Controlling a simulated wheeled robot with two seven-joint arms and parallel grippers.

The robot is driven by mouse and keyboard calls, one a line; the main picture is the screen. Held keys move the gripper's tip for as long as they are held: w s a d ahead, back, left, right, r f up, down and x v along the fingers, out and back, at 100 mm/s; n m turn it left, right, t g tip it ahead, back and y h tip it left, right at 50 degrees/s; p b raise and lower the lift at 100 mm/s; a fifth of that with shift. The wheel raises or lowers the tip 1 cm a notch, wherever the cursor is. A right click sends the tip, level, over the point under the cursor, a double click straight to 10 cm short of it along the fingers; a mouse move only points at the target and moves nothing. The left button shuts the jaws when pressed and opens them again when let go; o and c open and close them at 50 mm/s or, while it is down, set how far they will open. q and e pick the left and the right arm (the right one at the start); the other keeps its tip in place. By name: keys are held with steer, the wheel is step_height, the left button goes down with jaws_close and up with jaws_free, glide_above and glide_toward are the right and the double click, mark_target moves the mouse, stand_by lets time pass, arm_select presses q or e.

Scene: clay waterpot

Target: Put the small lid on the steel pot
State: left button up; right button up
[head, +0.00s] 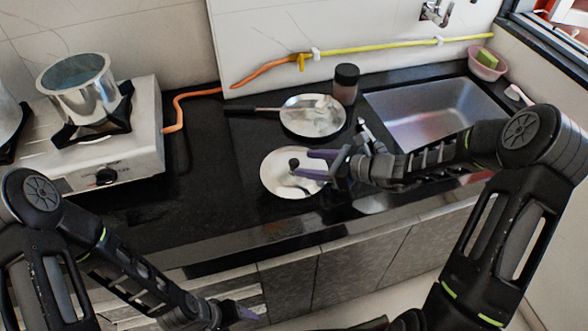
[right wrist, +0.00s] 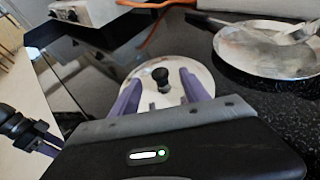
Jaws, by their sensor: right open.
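The small lid (head: 275,179) is a pale round disc with a black knob (head: 294,163), lying on the dark counter. In the right wrist view the lid (right wrist: 145,74) shows its knob (right wrist: 160,75) upright between the lines of my fingers. My right gripper (head: 308,163) is open over the lid's right side, its purple fingertips close to the knob and not closed on it. The steel pot (head: 85,96) stands uncovered on the stove at the left. My left gripper (head: 238,312) is low at the front edge; its jaws are too unclear to judge.
A pan (head: 308,119) with something pale in it lies behind the lid, beside a dark-capped jar (head: 345,88). The stove (head: 135,150) has an orange hose. The sink (head: 435,110) is at the right. The counter between stove and lid is clear.

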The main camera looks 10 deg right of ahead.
mark_target(296, 162)
steer(key=shift+p+x, duration=0.7)
steer(key=shift+x, duration=1.85)
steer(key=shift+a+r, duration=0.1)
jaws_close()
